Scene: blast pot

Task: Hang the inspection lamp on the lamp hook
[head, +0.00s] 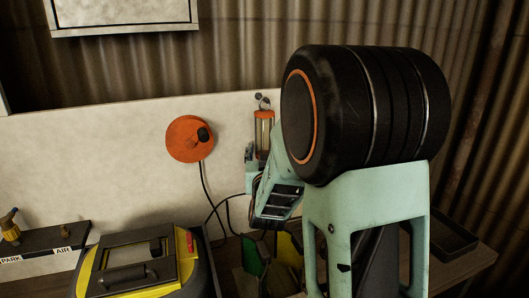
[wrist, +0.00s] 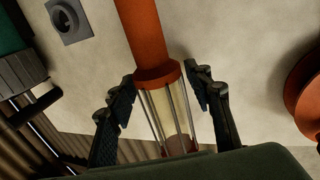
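The inspection lamp (head: 264,132), with orange ends and a clear caged tube, is upright against the pale board in the head view. Its top meets the dark lamp hook (head: 260,99); whether it bears on the hook I cannot tell. In the wrist view the lamp (wrist: 163,100) runs between my fingers, its orange handle towards the picture top. My gripper (wrist: 161,85) is open around it, with narrow strips of board showing between the fingers and the cage. In the head view my gripper (head: 252,158) is at the lamp's lower part, partly hidden by my arm.
An orange disc (head: 184,139) with a black knob and cable is on the board left of the lamp. A black and yellow case (head: 140,262) stands on the bench below. A grey square fitting (wrist: 70,19) is beside the lamp handle in the wrist view.

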